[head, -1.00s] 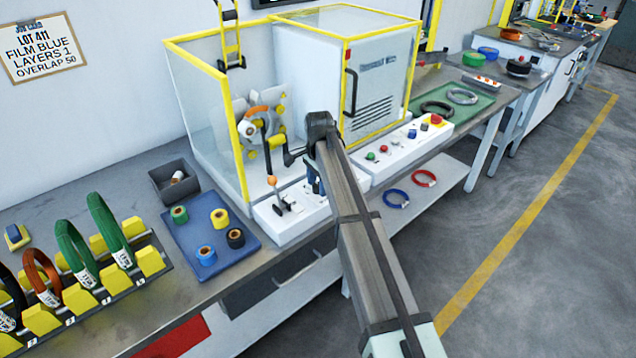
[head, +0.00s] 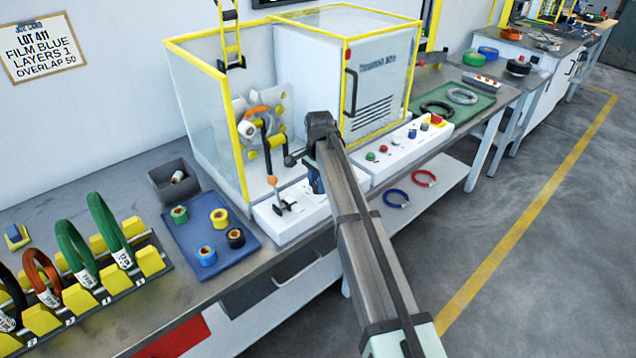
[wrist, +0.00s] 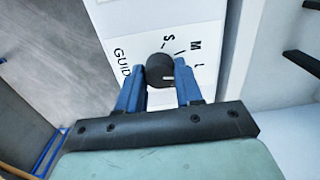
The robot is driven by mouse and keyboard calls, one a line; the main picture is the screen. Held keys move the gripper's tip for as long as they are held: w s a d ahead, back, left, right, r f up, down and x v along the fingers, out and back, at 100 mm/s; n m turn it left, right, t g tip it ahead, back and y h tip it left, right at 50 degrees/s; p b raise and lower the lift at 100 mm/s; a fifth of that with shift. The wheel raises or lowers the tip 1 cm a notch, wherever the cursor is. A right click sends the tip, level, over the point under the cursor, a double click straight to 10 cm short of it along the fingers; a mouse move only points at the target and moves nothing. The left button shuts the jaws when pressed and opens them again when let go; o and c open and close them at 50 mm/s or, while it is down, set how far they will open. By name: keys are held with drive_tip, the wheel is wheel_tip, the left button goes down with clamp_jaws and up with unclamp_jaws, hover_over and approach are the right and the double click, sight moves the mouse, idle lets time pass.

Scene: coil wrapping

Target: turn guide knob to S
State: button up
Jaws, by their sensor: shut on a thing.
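The guide knob (wrist: 160,70) is a round black knob on a white panel (wrist: 125,22) in the wrist view. Printed letters S, M and L stand around its far and right side, with part of the word GUIDE to its left. A small pale mark shows on the knob, but I cannot tell which letter it points at. My gripper (wrist: 160,90) has its two blue fingers on either side of the knob and is shut on it. In the head view a blue part of my gripper (head: 315,181) shows beside my arm; the knob is hidden there.
The wrapping machine with its yellow-framed guard (head: 241,150) stands just behind. An orange-tipped lever (head: 272,181) is left of my gripper on the white panel. A blue tray (head: 180,235) with tape rolls lies further left. A button panel (head: 408,145) is to the right.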

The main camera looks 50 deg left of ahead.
drive_tip(key=n, duration=1.2)
drive_tip(key=shift+a, duration=0.1)
drive_tip(key=shift+n, duration=2.1)
drive_tip(key=o, duration=1)
drive_tip(key=shift+o, duration=0.2)
wheel_tip(320, 180, up, 14)
drive_tip(key=shift+w, duration=0.2)
